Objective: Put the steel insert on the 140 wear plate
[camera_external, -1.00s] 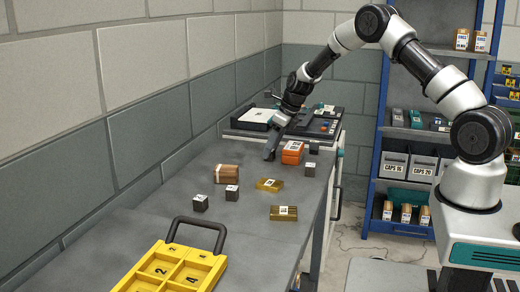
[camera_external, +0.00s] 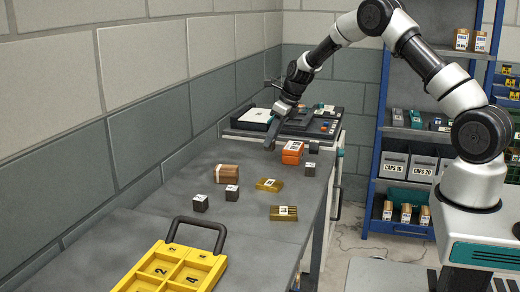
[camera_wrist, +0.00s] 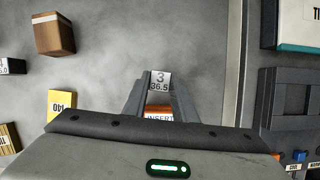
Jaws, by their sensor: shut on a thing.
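My gripper (camera_wrist: 160,84) is shut on a small steel insert (camera_wrist: 160,80) marked 3 and 36.5, seen between the fingertips in the wrist view. In the external view my gripper (camera_external: 270,146) is at the far end of the bench, just left of an orange box (camera_external: 292,150); the insert is hard to make out there. The yellow-brass 140 wear plate (camera_wrist: 61,104) lies flat on the bench, left of the gripper in the wrist view. In the external view this plate (camera_external: 269,185) lies nearer than the orange box, and its top is bare except for a label.
A second brass plate (camera_external: 284,213) lies nearer. Steel blocks (camera_external: 231,192), (camera_external: 200,203) and (camera_external: 311,169) and a brown block (camera_external: 227,174) stand around. A yellow compartment tray (camera_external: 215,265) is at the front, a console (camera_external: 300,122) at the back. Open bench lies between.

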